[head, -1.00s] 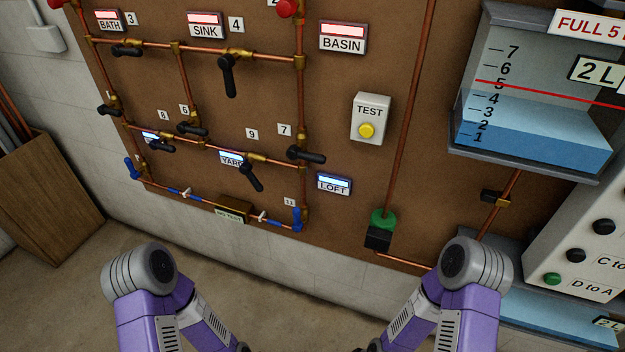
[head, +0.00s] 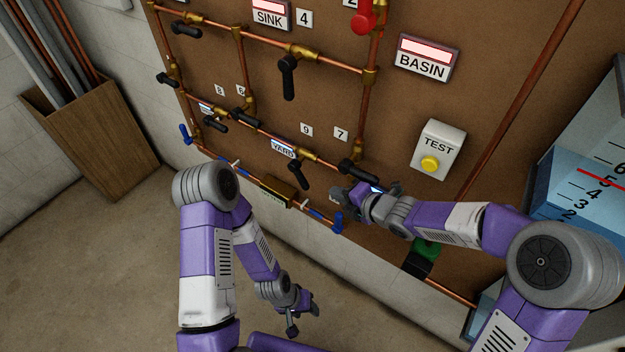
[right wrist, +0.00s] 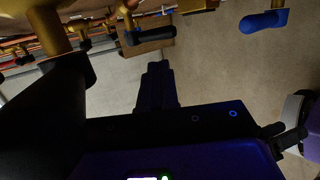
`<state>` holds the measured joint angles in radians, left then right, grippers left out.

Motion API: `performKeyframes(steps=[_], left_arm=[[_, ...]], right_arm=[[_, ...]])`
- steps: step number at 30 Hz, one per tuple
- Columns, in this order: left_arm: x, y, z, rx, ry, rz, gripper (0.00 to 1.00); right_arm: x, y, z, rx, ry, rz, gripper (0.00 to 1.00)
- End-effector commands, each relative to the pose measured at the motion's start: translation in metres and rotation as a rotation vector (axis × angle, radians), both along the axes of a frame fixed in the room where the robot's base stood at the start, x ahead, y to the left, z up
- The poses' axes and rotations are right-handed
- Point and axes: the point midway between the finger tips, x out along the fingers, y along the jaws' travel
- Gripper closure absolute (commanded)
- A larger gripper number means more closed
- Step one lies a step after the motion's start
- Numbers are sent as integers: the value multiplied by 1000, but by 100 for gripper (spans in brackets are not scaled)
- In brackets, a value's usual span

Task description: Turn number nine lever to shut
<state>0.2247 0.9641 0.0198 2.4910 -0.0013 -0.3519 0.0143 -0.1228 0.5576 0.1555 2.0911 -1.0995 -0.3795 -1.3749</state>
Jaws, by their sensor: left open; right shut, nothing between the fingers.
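The number nine lever (head: 301,176) is a black handle on a brass valve. It sits below the "9" tag (head: 306,130), just right of the YARD sign (head: 284,147), and points down, across its sloping copper pipe. My right gripper (head: 345,199) is shut and empty, in front of the board a little right of and below this lever, visibly apart from it in the head view. It covers most of the LOFT sign. In the right wrist view my dark gripper fills the lower part. My left gripper (head: 298,312) is open and empty, low over the floor.
The number seven lever (head: 359,172) lies just above my right gripper. A blue lever (head: 338,222) is just below it. A brass box (head: 276,191) sits on the lowest pipe. The TEST button box (head: 438,150) is at the right. A wooden bin (head: 100,150) stands left; the floor is clear.

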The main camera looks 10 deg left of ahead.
Motion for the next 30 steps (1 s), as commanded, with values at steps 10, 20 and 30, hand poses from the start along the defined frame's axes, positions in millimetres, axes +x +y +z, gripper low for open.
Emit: performKeyframes(steps=[10,20,30], left_arm=[[0,0,-18,0,0,0,49],[0,0,-23,0,0,0,49],[0,0,-23,0,0,0,49]], right_arm=[[35,55,-40,0,5,0,100],[55,86,-59,2,6,-4,100],[57,88,-60,2,6,-4,100]])
